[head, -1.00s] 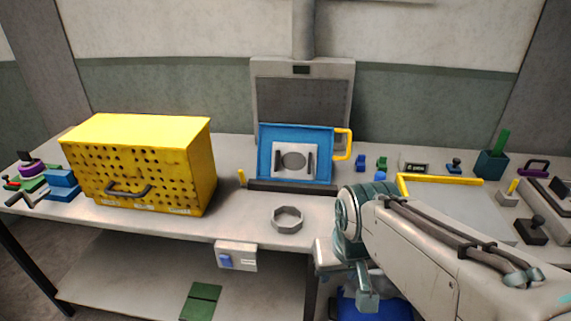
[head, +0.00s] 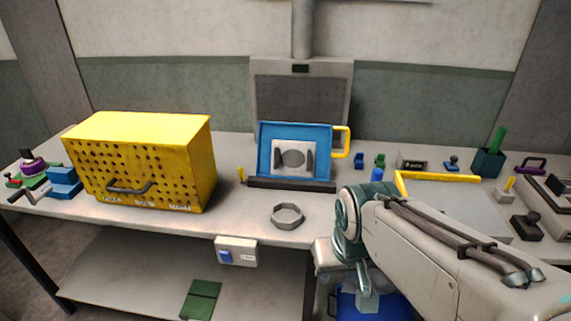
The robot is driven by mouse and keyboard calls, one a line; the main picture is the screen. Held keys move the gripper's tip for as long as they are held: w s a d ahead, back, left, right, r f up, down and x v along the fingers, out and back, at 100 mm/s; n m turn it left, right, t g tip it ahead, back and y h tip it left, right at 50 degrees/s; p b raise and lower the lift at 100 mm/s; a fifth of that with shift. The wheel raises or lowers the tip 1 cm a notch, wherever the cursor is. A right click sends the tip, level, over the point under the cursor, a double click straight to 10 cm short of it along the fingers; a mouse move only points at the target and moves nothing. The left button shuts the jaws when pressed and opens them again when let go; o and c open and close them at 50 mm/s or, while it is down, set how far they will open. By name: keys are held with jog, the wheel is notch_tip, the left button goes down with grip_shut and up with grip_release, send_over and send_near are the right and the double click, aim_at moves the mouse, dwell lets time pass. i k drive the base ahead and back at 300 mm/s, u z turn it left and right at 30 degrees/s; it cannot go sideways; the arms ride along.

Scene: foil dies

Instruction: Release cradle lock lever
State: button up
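A blue cradle plate (head: 265,150) stands tilted up on a dark base bar (head: 290,185) at the middle back of the bench. It carries a grey block with a round centre and has a yellow loop handle (head: 346,142) on its right side. Nothing touches the lever. My arm reaches in from the lower right to a teal joint and bends downward at the bench front. My gripper's fingers do not show.
A yellow perforated box (head: 140,155) with a dark handle stands left of the cradle. A grey ring (head: 288,215) lies in front of it. A grey panel (head: 300,100) rises behind. Small blue and green parts and a yellow bar (head: 440,178) lie to the right.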

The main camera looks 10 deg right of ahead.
aim_at(244, 181)
jog(key=k, duration=1.2)
jog(key=u, duration=0.55)
jog(key=i, duration=0.35)
jog(key=u, duration=0.85)
jog(key=i, duration=1.55)
jog(key=z, duration=1.05)
jog(key=i, duration=0.35)
jog(key=z, duration=0.4)
